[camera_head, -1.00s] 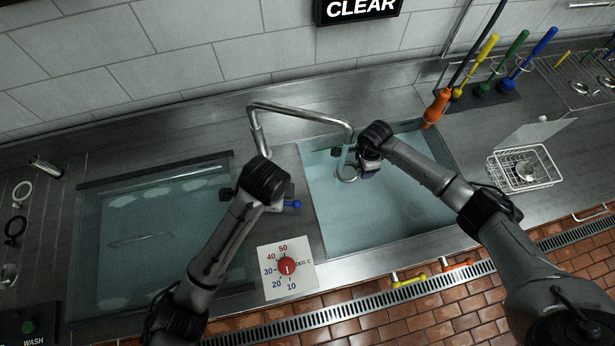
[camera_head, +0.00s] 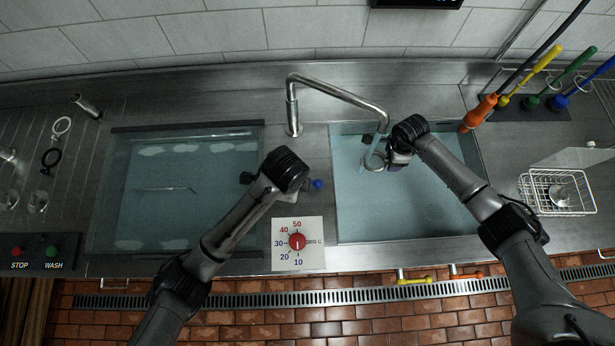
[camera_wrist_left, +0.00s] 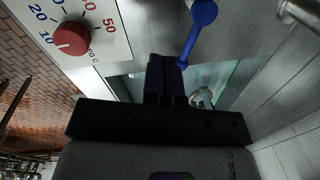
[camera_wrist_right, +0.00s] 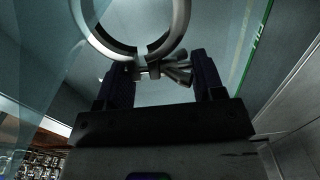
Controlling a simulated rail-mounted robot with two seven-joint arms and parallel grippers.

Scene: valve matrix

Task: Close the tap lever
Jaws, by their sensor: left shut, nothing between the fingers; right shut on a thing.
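The tap lever (camera_head: 317,184) has a blue end and shows beside my left wrist, between the two basins. In the left wrist view the blue lever (camera_wrist_left: 194,35) lies just beyond and right of my left fingertips (camera_wrist_left: 165,58); I cannot tell whether they touch. My left gripper (camera_head: 325,170) is shut and empty, and my wrist hides the lever's mount. The metal spout (camera_head: 345,94) arches over the right basin, with a pale stream below its mouth. My right gripper (camera_wrist_right: 160,72) is shut on the stem of a metal ring (camera_head: 374,161), held under the spout.
A white dial plate with a red knob (camera_head: 297,241) is in front of the lever. The left basin (camera_head: 180,200) and right basin (camera_head: 405,210) hold water. A wire basket (camera_head: 548,203) and coloured-handled tools (camera_head: 530,78) stand at right.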

